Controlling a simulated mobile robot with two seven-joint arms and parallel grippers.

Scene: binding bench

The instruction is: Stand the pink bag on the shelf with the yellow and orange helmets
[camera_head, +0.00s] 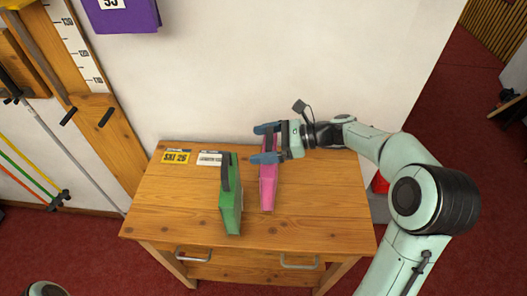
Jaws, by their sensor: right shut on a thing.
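The pink bag (268,190) stands upright and narrow on the wooden bench, right of a green bag (231,205) with a dark strip along its top left. My right gripper (264,143) reaches in from the right. Its blue fingers are shut on the upper back part of the pink bag, and the hand hides some of it. I cannot tell whether the bag's base touches the bench. My left gripper is out of view. No shelf with yellow and orange helmets shows.
The wooden bench (330,205) has clear room on its right and front left. A yellow card (176,157) and a white card (209,159) lie at its back left. A white wall stands behind; a purple bag (122,14) hangs there. Ski poles lean at left.

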